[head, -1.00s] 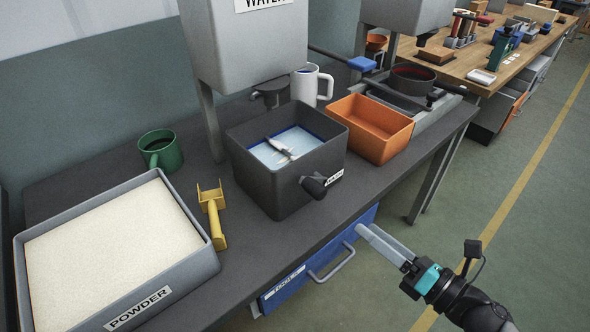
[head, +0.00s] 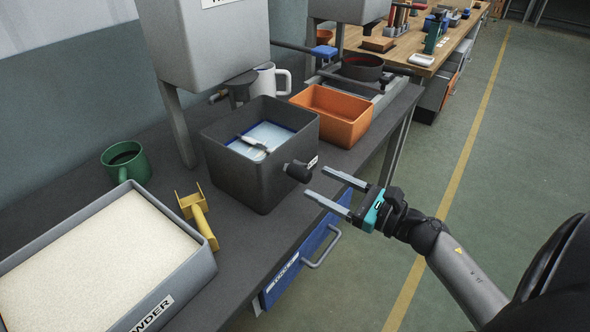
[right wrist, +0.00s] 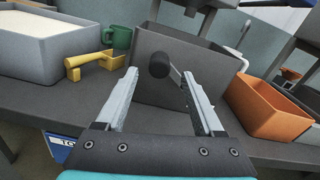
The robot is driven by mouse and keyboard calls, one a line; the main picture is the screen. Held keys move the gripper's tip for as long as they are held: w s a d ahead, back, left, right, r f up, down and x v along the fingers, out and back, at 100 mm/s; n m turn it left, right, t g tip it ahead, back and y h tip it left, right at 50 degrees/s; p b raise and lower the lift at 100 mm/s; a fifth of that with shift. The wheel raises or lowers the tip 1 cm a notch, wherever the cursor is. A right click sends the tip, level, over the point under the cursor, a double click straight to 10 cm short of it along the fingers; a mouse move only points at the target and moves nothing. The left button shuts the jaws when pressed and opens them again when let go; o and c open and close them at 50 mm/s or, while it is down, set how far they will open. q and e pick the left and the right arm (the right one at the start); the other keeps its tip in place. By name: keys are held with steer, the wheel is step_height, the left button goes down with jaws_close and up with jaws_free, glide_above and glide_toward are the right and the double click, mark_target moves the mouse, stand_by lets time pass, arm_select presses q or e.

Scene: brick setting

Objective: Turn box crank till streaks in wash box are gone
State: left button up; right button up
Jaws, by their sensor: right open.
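The wash box (head: 240,180) is a dark grey open box on the bench, with pale blue-white liquid (head: 268,137) and a light paddle-like piece inside; I cannot make out streaks clearly. Its crank has a black knob (head: 298,171) on the front wall, facing me. My right gripper (head: 315,184) is open and empty, just in front of the knob and apart from it. In the right wrist view the knob (right wrist: 159,65) lies beyond and between the two fingertips, against the box wall (right wrist: 182,62). My left gripper is not in view.
A powder tray (head: 185,270), yellow scoop (head: 199,219) and green mug (head: 124,160) are left of the box. An orange bin (head: 333,115) stands right of it, a white mug (head: 272,78) behind. A blue drawer (head: 300,262) with a protruding handle is below.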

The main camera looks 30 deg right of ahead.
mark_target(295, 173)
steer(key=x, duration=0.7)
steer(key=shift+w+a, duration=0.15)
steer(key=shift+w, duration=0.15)
steer(key=c, duration=1.1)
steer(key=shift+s+a+f, duration=0.1)
steer(key=shift+f, duration=0.1)
